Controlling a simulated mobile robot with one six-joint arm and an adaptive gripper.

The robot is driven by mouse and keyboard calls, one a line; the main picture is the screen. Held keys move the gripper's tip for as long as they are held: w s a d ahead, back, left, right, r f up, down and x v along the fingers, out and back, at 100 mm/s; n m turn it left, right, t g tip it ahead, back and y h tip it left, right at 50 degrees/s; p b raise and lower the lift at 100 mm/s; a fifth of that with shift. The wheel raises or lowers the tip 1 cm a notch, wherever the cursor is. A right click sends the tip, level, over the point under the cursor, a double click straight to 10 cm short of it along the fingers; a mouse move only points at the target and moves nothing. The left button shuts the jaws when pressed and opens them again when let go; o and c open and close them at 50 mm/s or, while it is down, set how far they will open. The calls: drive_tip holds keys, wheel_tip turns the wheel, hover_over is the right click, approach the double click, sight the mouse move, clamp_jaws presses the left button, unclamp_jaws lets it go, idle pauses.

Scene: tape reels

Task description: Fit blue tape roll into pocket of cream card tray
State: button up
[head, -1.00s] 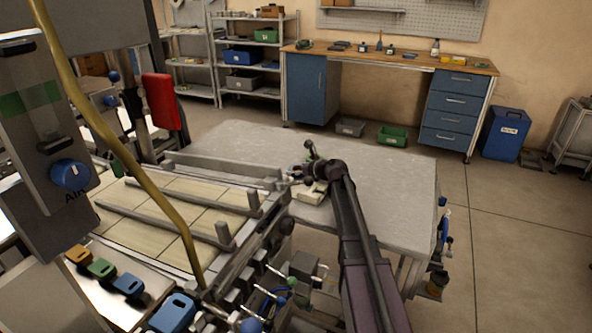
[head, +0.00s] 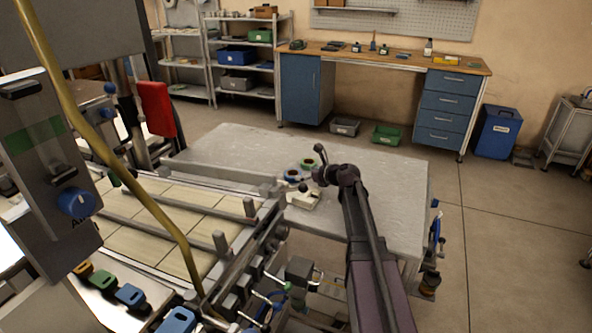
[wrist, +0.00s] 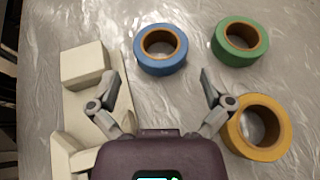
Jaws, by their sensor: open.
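The blue tape roll (wrist: 160,69) lies flat on the grey table, ahead of my open, empty gripper (wrist: 160,84) and between its finger lines in the wrist view. It shows small in the head view (head: 292,175). The cream card tray (wrist: 84,66) is at the left in the wrist view, with raised blocks and a lower part between them; my left finger overlaps its right edge in the picture. The tray also shows in the head view (head: 304,202). My gripper's underside partly hides the tray's near end.
A green tape roll (wrist: 240,60) lies right of the blue one, and a yellow roll (wrist: 283,128) lies nearer, beside my right finger. The conveyor-like machine (head: 170,215) stands left of the table (head: 390,185). The table's right side is bare.

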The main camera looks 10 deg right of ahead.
drive_tip(key=shift+p+v, duration=0.7)
drive_tip(key=shift+v, duration=1.75)
